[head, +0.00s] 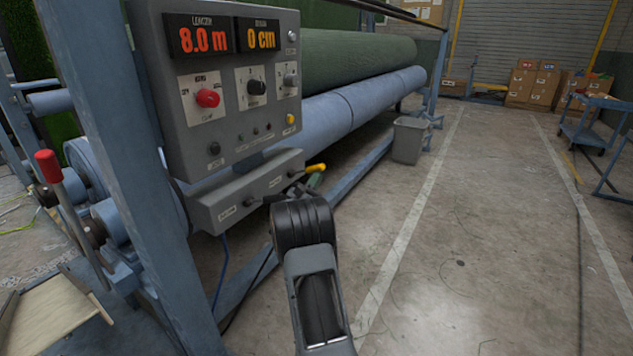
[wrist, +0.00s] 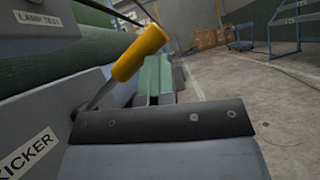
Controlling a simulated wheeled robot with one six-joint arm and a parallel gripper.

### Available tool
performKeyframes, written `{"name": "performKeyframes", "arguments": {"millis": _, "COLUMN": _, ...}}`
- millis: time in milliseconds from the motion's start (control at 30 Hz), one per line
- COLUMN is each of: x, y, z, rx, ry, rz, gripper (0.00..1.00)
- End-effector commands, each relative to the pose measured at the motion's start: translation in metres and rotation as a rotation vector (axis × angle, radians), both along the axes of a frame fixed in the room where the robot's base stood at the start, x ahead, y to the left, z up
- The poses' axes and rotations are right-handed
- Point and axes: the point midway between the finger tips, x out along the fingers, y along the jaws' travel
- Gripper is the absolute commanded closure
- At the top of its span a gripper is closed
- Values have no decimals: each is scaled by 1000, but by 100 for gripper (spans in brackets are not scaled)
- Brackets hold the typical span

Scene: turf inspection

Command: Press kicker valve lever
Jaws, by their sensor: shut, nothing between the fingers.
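The kicker valve lever has a yellow handle on a thin metal shaft. In the head view its yellow end (head: 316,168) shows at the right end of the grey valve box (head: 250,192), just past my wrist. In the wrist view the yellow handle (wrist: 138,55) leans up and to the right from the box, above the KICKER label (wrist: 27,155). My gripper (wrist: 159,76) is shut and empty. Its greenish fingers lie just right of and below the handle in the wrist view; contact cannot be told. In the head view the fingers (head: 314,181) are mostly hidden by my wrist.
Above the valve box is a control panel (head: 225,90) with displays reading 8.0 m and 0 cm, a red knob and switches. A red-handled lever (head: 48,167) stands at left. Rollers and a green turf roll (head: 345,58) run behind.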

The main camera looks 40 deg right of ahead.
Motion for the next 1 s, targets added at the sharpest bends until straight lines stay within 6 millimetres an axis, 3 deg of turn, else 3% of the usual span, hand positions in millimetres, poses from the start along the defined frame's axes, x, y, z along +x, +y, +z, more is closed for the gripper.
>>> {"name": "performKeyframes", "arguments": {"millis": 467, "x": -1, "y": -1, "z": 5, "rx": -13, "ry": -12, "rz": -1, "gripper": 100}}
{"name": "performKeyframes", "arguments": {"millis": 733, "x": -12, "y": 4, "z": -40, "rx": -5, "ry": -2, "rz": 1, "gripper": 100}}
{"name": "performKeyframes", "arguments": {"millis": 1000, "x": -33, "y": 47, "z": -60, "rx": -2, "ry": 2, "rz": 8, "gripper": 100}}
